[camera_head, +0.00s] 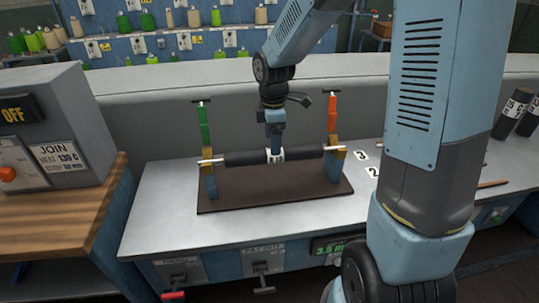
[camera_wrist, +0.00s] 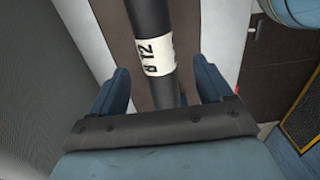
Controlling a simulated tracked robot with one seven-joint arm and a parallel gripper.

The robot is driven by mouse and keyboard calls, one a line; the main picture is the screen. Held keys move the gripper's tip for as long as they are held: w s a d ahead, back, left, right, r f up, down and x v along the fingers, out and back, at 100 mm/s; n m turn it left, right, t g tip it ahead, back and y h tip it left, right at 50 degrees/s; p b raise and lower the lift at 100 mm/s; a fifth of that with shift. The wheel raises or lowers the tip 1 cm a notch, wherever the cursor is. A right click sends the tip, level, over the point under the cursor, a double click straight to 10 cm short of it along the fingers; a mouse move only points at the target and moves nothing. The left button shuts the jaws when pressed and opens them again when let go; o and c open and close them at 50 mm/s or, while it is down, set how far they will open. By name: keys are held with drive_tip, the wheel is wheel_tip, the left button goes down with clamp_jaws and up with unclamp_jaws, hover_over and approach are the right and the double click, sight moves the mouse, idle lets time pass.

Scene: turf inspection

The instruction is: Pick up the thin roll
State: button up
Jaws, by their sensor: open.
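A thin black roll (camera_head: 240,158) with a white label lies across a stand, on a bar held at both ends. The same roll (camera_wrist: 152,18) runs up the wrist view, its label reading something like "Y2". My gripper (camera_head: 275,147) is above the roll's middle, pointing down. In the wrist view my gripper (camera_wrist: 165,74) is open, with one blue finger on each side of the roll near the label. I see no clear contact between fingers and roll.
The stand has a dark base (camera_head: 270,192), a green clamp (camera_head: 203,125) at left and an orange clamp (camera_head: 332,113) at right. A heater box (camera_head: 65,130) stands left. Thicker dark rolls (camera_head: 513,110) stand far right. Bare bench lies in front of the stand.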

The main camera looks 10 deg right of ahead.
drive_tip(key=shift+w+d+f, duration=0.1)
drive_tip(key=shift+d+f, duration=0.05)
drive_tip(key=shift+f, duration=1.2)
drive_tip(key=shift+w+d+f, duration=0.1)
drive_tip(key=shift+d+f, duration=0.05)
drive_tip(key=shift+f, duration=1.15)
drive_tip(key=shift+c, duration=0.4)
clamp_jaws()
